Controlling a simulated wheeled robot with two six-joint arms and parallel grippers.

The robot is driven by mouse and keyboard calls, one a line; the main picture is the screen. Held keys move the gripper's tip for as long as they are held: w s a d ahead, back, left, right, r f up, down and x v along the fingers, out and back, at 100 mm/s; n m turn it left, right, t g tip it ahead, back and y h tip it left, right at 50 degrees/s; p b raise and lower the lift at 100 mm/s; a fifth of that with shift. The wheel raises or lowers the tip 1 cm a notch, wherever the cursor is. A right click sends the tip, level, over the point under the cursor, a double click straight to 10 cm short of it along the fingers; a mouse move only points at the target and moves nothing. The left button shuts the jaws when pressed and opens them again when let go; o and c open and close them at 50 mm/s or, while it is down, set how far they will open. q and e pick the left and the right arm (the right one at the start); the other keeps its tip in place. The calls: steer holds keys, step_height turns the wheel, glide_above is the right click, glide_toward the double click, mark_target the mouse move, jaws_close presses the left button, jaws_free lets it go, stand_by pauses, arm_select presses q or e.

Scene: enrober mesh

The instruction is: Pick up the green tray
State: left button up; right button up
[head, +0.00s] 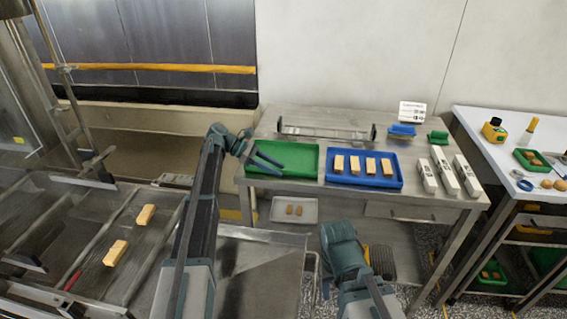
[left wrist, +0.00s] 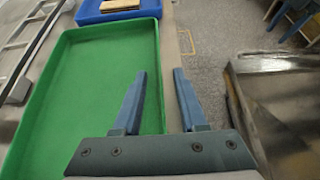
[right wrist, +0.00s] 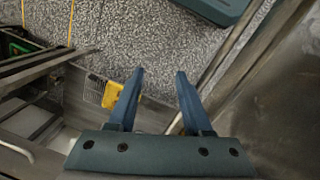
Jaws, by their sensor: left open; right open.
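The green tray (head: 290,157) lies empty on the steel table, left of the blue tray. In the left wrist view the green tray (left wrist: 95,85) fills the left side, its near long rim running between my fingers. My left gripper (head: 268,165) is open at the tray's left end in the head view. In the left wrist view its fingers (left wrist: 160,78) sit on either side of the rim, one over the tray and one outside; I cannot tell whether they touch it. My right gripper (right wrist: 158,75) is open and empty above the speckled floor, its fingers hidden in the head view.
The blue tray (head: 395,183) with several yellow bars stands right beside the green tray. A steel rack (head: 325,131) lies behind. White cartons (head: 444,170) stand at the table's right. A conveyor with two bars (head: 117,252) is at left. A white side table (head: 490,140) is far right.

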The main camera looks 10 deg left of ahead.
arm_select(q)
jaws_close()
stand_by(1.4)
